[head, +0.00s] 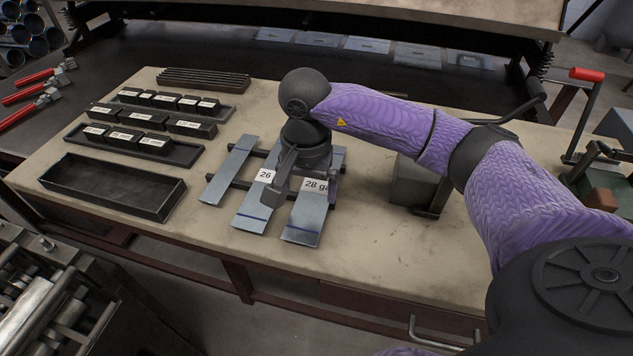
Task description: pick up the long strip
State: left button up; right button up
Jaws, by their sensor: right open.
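Three flat blue-grey metal strips lie side by side across two dark rails on the bench. The left strip (231,172) is in full view and carries no label that I can see. The middle strip (254,208) has a label reading 26. The right strip (306,218) has a label reading "28 ga", cut off by my gripper. I cannot tell which is the long strip, as my arm hides parts of the middle and right ones. My right gripper (302,190) is open, pointing down over the middle and right strips. Contact with them cannot be made out. My left gripper is not in view.
An empty black tray (112,187) sits at the bench's left front. Behind it are racks of labelled dark blocks (140,138) and a ribbed dark block (203,79). Red-handled tools (32,93) lie far left. A grey metal block (420,185) stands right of the strips. The front bench is clear.

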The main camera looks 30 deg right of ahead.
aim_at(310, 208)
jog(key=f, duration=0.4)
jog(key=shift+d, duration=0.2)
jog(key=shift+w, duration=0.1)
jog(key=c, duration=1)
